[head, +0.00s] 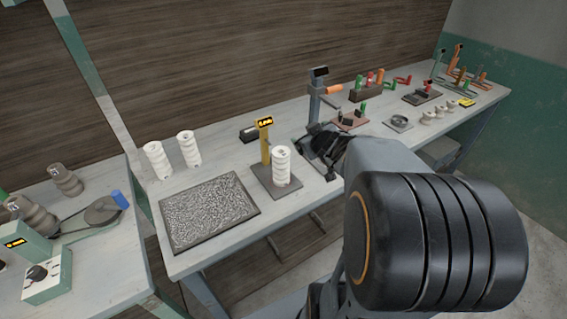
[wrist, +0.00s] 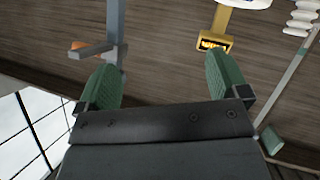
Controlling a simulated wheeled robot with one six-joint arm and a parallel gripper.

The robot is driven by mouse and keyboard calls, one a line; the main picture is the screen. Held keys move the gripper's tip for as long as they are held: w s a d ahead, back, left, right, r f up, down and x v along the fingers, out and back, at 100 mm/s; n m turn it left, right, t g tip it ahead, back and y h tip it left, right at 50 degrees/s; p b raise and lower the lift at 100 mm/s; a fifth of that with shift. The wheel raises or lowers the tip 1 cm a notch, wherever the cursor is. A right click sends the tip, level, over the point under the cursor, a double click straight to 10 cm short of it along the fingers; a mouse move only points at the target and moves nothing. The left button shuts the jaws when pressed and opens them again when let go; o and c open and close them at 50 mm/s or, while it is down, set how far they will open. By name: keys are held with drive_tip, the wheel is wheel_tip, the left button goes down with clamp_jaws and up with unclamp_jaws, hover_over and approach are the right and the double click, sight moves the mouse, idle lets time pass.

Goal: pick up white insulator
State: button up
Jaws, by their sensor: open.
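Three white ribbed insulators are on the bench in the head view. One insulator (head: 281,167) stands upright on a dark plate (head: 263,182) in front of a yellow post (head: 265,145). Two others, a left one (head: 158,161) and a right one (head: 188,149), stand behind the speckled mat. My gripper (head: 326,146) is to the right of the plate, partly hidden by my arm. In the wrist view my gripper (wrist: 160,75) has its green fingers wide apart with nothing between them. White ribbed parts (wrist: 304,20) show at the top right there, cut by the edge.
The speckled mat (head: 208,212) lies at the bench's front left. A small black box (head: 249,133) is left of the yellow post. Coloured tools and a grey ring (head: 398,123) occupy the right side.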

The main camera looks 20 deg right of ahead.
sight(285, 153)
drive_tip(key=s+f+n+y+p, duration=0.1)
drive_tip(key=s+f+n+y, duration=0.3)
drive_tip(key=y, duration=0.5)
drive_tip(key=shift+g, duration=0.5)
drive_tip(key=x, duration=0.7)
drive_tip(key=shift+w+a, duration=0.1)
drive_tip(key=shift+a, duration=0.15)
drive_tip(key=shift+a+x, duration=0.1)
drive_tip(key=shift+x, duration=1.45)
drive_tip(key=shift+a+x, duration=0.15)
drive_tip(key=shift+x, duration=1.35)
drive_tip(key=shift+r, duration=0.1)
clamp_jaws()
